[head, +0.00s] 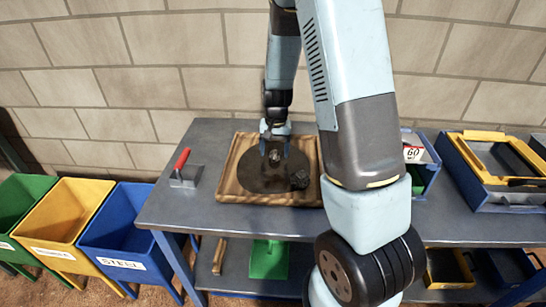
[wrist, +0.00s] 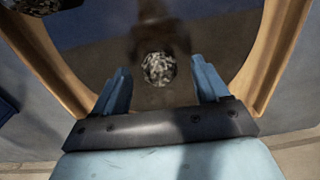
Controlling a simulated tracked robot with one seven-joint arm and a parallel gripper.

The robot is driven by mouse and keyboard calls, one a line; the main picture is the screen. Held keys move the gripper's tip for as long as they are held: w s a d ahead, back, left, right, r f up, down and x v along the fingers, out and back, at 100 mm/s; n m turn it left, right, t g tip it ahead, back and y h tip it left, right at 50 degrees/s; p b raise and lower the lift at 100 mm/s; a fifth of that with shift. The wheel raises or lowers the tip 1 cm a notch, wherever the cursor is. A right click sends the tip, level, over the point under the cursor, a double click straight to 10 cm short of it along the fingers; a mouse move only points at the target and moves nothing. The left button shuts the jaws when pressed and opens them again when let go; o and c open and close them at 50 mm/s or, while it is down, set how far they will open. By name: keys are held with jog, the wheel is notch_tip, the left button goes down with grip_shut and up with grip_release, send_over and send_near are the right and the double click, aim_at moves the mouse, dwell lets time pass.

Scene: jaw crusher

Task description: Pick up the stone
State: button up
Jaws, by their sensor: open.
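A grey speckled stone (wrist: 159,68) lies on a dark round plate (head: 252,172) in a wooden tray (head: 228,186). In the wrist view it shows ahead of and between the two blue fingers of my gripper (wrist: 162,84). In the head view the gripper (head: 275,148) points down over the tray, and the stone (head: 275,157) shows partly between the fingers. The gripper is open and holds nothing. I cannot tell the exact height of the fingertips above the plate. A second, darker stone (head: 299,180) lies on the plate to the right; it shows at the wrist view's top left (wrist: 38,5).
Yellow-framed sieves (head: 497,160) and a blue bin (head: 425,178) stand right. Green, yellow and blue bins (head: 110,225) stand left of the table. The brick wall is behind.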

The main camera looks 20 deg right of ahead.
jog(key=shift+f, duration=0.9)
jog(key=shift+c, duration=0.4)
jog(key=c, duration=1.1)
jog(key=shift+r, duration=0.15)
jog(key=shift+c, duration=0.2)
